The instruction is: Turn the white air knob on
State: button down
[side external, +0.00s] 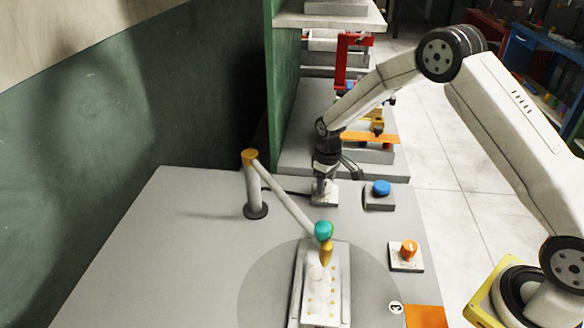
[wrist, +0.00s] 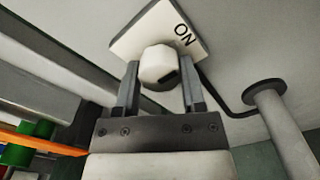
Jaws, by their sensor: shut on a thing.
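The white air knob (wrist: 157,64) shows in the wrist view, standing on a tilted white plate (wrist: 135,38) printed with the word ON near its right edge. A dark mark on the knob points to the lower right in that view, away from ON. My gripper (wrist: 160,84) has one finger on each side of the knob and is shut on it. In the side external view my gripper (side external: 324,186) points down over the knob's plate (side external: 332,198) at the table's back edge. The knob itself is mostly hidden there by the fingers.
A blue button (side external: 381,187) on a grey box stands just right of my gripper. An orange knob (side external: 409,248) is nearer the front. The table's left part is clear.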

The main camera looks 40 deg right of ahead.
aim_at(326, 183)
jog(key=shift+c, duration=0.9)
grip_release()
jog(key=shift+r, duration=0.1)
notch_tip(326, 183, up, 7)
jog(key=shift+r, duration=0.35)
jog(key=shift+s+r, duration=0.1)
jog(key=shift+s, duration=0.05)
jog(key=s+a+r+m+t, duration=0.1)
jog(key=s+r, duration=0.1)
jog(key=s, duration=0.9)
jog(key=s+a+r+m+t, duration=0.1)
jog(key=s+a, duration=0.1)
jog(key=s, duration=1)
jog(key=shift+a+r+t, duration=0.25)
jog(key=shift+r+t, duration=0.05)
jog(key=shift+r, duration=0.1)
